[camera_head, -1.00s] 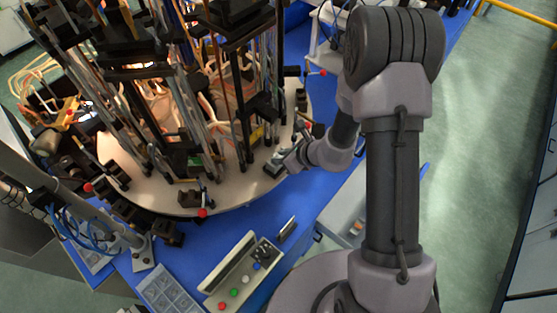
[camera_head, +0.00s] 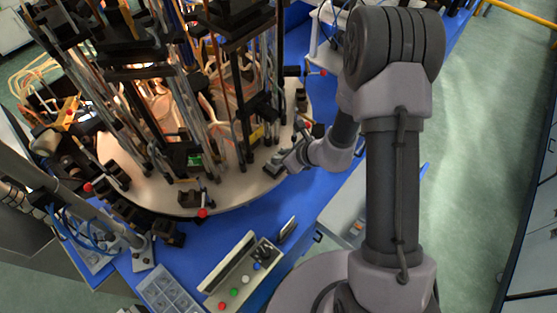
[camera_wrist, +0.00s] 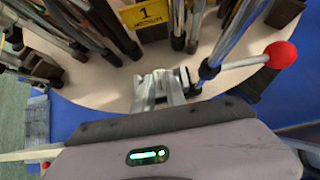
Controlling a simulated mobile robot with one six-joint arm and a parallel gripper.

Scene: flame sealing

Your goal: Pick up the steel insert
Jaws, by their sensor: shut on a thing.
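My gripper (camera_head: 276,168) is over the right front rim of the round pale turntable (camera_head: 230,196). In the wrist view, the gripper (camera_wrist: 165,88) shows as pale metal jaws, closed together on a small grey metal piece between them. This piece appears to be the steel insert (camera_wrist: 160,82), but the jaws largely cover it. I cannot tell whether it touches the turntable below.
A red ball-ended lever (camera_wrist: 281,55) is close to the right of my gripper. A yellow plate marked 1 (camera_wrist: 146,12) and several dark posts stand ahead. A control box with coloured buttons (camera_head: 226,280) and a compartment tray (camera_head: 168,291) lie on the blue table.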

